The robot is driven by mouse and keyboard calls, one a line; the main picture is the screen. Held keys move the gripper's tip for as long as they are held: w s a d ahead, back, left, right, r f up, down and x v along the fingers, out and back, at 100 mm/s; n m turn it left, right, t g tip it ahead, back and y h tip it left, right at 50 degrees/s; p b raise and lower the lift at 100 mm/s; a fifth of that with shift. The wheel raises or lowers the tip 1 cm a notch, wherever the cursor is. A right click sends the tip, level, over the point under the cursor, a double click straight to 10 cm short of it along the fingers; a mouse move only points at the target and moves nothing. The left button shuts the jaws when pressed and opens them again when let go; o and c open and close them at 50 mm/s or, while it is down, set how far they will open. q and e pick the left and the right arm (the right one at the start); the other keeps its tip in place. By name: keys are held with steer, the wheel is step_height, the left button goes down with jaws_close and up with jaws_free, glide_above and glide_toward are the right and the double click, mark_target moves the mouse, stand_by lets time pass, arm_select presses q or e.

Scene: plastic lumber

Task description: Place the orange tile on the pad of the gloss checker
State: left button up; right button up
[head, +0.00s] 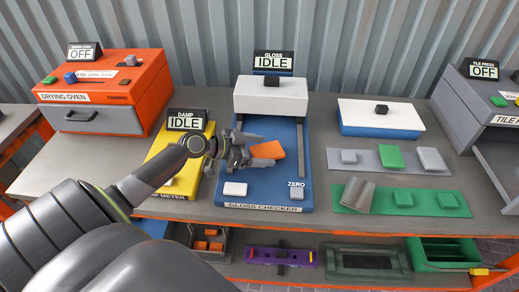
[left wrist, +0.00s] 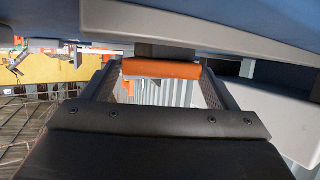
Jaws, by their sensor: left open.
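The orange tile (head: 269,149) is over the middle of the blue gloss checker (head: 270,190), turned at a slant in the head view. In the left wrist view the tile (left wrist: 160,69) lies against a grey block (left wrist: 165,50) on the blue body, which looks like the pad; the head view hides that pad. My left gripper (head: 256,149) is open, with its fingers on either side of the tile. The wrist view shows the fingers (left wrist: 158,85) spread around it, with no clear grip. The checker's sign reads IDLE. My right gripper is not in view.
The white gloss checker head (head: 270,95) stands behind the tile. A white button (head: 235,189) and the ZERO button (head: 296,193) are in front. The yellow damp meter (head: 170,183) is at left, under my arm. Trays with tiles (head: 340,168) lie at right.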

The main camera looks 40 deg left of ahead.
arm_select(q)
steer(key=shift+r, duration=0.15)
steer(key=shift+s+a, duration=0.15)
steer(key=b+v, duration=0.1)
steer(key=v, duration=0.6)
steer(key=shift+b, duration=0.3)
steer(key=shift+v, duration=1.15)
steer(key=shift+s+a+r+p, duration=0.15)
steer(key=shift+s+r+p, duration=0.1)
steer(key=shift+p, duration=0.3)
steer(key=shift+s+a+r+p, duration=0.15)
steer(key=shift+s+a+p, duration=0.3)
steer(key=shift+s, duration=0.15)
